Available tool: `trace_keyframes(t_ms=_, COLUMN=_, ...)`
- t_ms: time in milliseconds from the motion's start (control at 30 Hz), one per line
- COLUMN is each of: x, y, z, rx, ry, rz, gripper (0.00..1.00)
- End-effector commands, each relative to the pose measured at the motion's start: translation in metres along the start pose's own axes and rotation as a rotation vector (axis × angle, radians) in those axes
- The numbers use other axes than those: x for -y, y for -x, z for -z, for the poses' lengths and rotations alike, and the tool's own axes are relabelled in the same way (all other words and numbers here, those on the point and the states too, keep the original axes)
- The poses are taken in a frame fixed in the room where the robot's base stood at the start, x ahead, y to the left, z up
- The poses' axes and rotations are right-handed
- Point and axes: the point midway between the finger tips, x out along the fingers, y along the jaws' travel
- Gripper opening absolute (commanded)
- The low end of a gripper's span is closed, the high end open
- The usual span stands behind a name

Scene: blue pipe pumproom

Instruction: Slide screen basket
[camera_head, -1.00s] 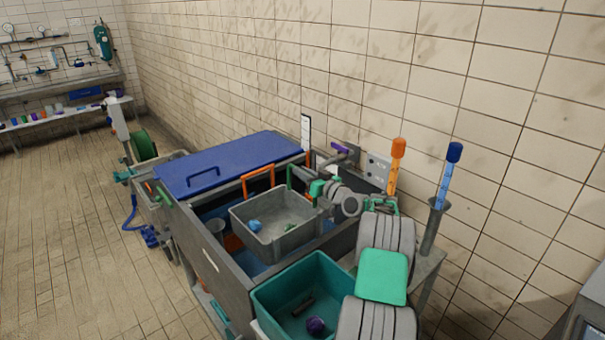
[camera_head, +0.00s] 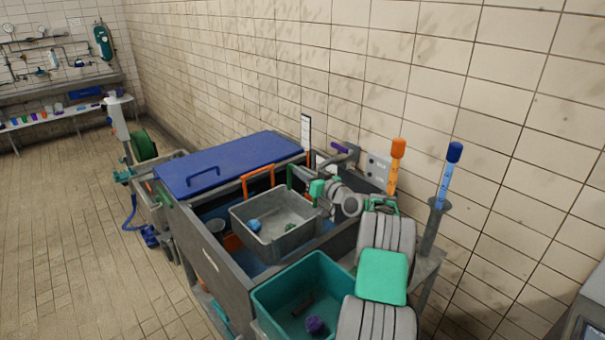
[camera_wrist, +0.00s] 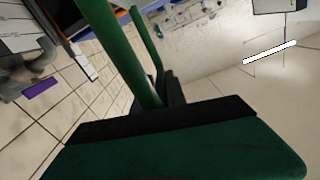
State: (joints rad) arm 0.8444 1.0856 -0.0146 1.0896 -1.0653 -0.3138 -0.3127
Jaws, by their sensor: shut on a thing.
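The grey screen basket (camera_head: 272,241) sits across the open part of the tank, beside the blue lid. It has an orange handle (camera_head: 245,187) on its far left side and a green handle (camera_head: 290,177) on its right side. A blue piece and a small green piece lie in it. My gripper (camera_head: 309,187) is at the basket's right side, at the green handle. In the wrist view, a green bar (camera_wrist: 122,48) runs down to my gripper (camera_wrist: 168,98), which is shut on it. The exact finger contact is partly hidden.
The blue lid (camera_head: 230,160) covers the tank's far end. A teal bin (camera_head: 275,298) with a purple item stands at the near end. An orange-topped stick (camera_head: 396,165) and a blue-topped stick (camera_head: 448,175) stand by the tiled wall.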

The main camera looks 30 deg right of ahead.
Motion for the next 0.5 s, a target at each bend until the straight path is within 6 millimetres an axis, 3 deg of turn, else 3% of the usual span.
trace_keyframes(t_ms=167, x=0.000, y=0.000, z=-0.004, rx=0.002, ry=-0.004, rz=0.002, gripper=0.00)
trace_keyframes(t_ms=500, x=-0.008, y=0.000, z=-0.048, rx=0.003, ry=-0.004, rz=0.002, gripper=0.00)
